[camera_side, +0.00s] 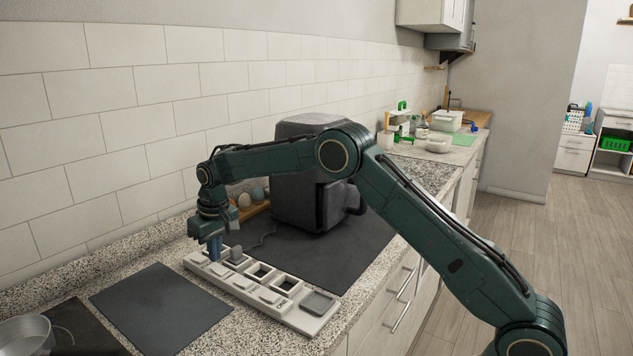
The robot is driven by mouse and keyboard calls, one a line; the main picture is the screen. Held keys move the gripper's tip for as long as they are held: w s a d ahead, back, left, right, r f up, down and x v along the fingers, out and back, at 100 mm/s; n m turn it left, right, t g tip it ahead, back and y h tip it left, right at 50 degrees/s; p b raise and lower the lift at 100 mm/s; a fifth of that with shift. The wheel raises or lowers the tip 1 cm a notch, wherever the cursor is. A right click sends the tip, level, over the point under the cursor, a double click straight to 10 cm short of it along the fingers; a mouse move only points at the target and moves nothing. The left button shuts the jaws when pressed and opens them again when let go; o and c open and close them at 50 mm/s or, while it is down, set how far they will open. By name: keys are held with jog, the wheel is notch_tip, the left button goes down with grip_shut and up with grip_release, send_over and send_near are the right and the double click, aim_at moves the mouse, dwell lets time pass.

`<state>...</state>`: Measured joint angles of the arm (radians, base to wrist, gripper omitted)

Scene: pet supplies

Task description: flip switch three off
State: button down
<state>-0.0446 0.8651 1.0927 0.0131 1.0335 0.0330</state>
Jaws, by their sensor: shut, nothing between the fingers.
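A long white switch panel (308,323) lies on the counter and runs from the left toward the front right. It carries several rocker-like switches and dark square recesses, with a grey pad at its right end. Its markings are too small to read, so I cannot tell which switch is number three or how it is set. My gripper (214,256) points down at the panel's left end, with its bluish fingers shut and empty. The fingertips are at or just above the panel; I cannot tell whether they touch it. They hide part of the switches there.
A black appliance (300,190) stands on a dark mat (335,262) behind the panel. Egg-like objects (257,194) sit in a wooden holder near the wall. A dark flat mat (160,308) lies front left, beside a metal bowl (24,335). The counter edge is at right.

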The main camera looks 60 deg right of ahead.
jog(key=shift+f, duration=1.1)
dwell(0.9)
jog(key=shift+r, duration=3.55)
jog(key=shift+s+r, duration=0.1)
jog(key=shift+r, duration=0.05)
